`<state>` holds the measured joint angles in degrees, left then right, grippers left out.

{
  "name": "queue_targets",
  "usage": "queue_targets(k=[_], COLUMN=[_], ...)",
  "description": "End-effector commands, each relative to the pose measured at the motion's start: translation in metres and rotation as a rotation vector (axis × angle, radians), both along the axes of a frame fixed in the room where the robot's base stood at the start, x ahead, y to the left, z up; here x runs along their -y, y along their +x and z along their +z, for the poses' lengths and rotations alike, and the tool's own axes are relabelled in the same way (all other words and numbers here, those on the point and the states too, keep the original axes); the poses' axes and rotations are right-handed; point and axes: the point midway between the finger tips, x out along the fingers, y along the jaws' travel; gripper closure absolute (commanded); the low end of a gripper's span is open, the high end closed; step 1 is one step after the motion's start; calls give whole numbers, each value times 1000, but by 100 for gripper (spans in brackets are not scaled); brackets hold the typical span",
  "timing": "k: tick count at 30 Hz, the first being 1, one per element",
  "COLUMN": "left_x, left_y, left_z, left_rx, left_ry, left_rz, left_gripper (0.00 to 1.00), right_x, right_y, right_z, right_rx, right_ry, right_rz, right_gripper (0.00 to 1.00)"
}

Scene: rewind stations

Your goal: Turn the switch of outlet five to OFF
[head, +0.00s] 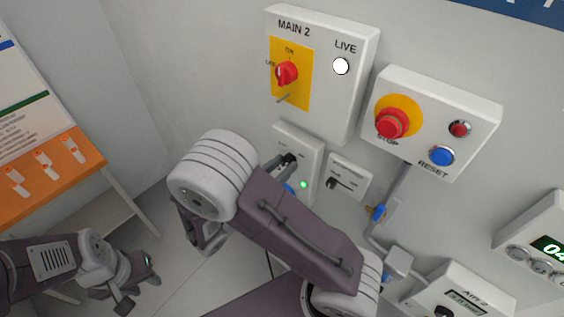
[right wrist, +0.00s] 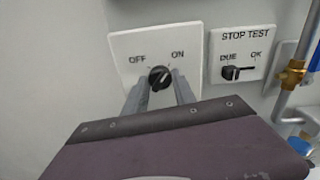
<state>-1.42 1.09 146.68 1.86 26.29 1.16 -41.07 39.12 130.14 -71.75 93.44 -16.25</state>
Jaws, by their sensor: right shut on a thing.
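A black rotary knob (right wrist: 160,77) sits on a white wall plate (right wrist: 190,42) marked OFF at left and ON at right. Its pointer seems to lean up and right, toward ON. My right gripper (right wrist: 160,92) has one finger on each side of the knob and is shut on it. In the head view this plate (head: 313,150) is under the MAIN 2 box, with a lit green lamp, and my right gripper (head: 284,165) reaches it. No outlet number is readable. My left gripper (head: 138,283) is at lower left, away from the wall, fingers apart and empty.
The STOP TEST switch (right wrist: 238,70) is close to the right of the plate. Above are the MAIN 2 box (head: 340,105) and the red stop button (head: 391,123). A pipe with a blue-handled valve (head: 377,212) runs down the wall. An orange-edged board (head: 50,165) stands at left.

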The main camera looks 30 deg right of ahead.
Motion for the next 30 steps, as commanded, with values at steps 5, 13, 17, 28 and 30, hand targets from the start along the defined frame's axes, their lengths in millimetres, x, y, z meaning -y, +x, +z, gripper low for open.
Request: queue_targets(k=[5,13,17,28,30], left_x=[0,0,0,0,0], left_y=[0,0,0,0,0], left_z=[33,70,85,119,123], left_rx=[0,0,0,0,0], left_ry=[0,0,0,0,0], left_rz=[0,0,0,0,0], left_gripper=[64,64,64,64,64], right_x=[0,0,0,0,0], right_y=[0,0,0,0,0], right_z=[8,7,7,5,4], right_rx=[-135,-370,-485,-808,-869], right_ry=[-56,-154,-201,-336,-361], right_rz=[-1,-1,0,0,0], right_gripper=[100,100,100,100,100])
